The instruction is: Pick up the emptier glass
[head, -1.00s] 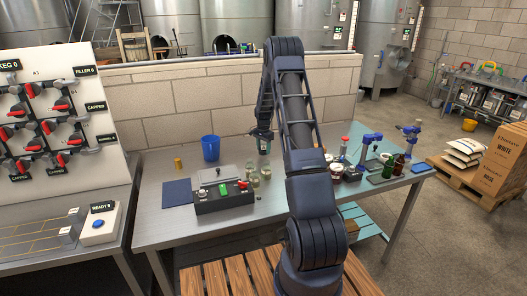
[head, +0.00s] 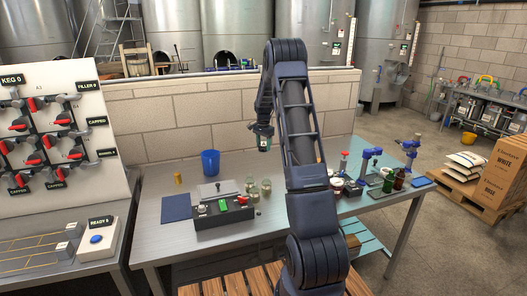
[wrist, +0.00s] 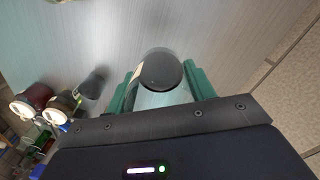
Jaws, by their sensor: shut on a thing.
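My gripper (head: 263,138) is in the middle of the head view, above the back part of the steel bench. Its green fingers are shut on a glass (wrist: 165,97), one on each side, in the wrist view. The held glass has a clear wall and a dark round end; how full it is I cannot tell. It also shows small and greenish in the head view (head: 264,146). Several other glasses (head: 266,186) stand on the bench below and a little left of my gripper. Their levels are too small to read.
A black control box (head: 224,213) and a blue cup (head: 210,162) stand left on the bench (head: 165,240). Blue-topped devices (head: 371,153) and dark bottles (head: 399,182) stand right. A low block wall (head: 180,115) runs behind. The bench front is clear.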

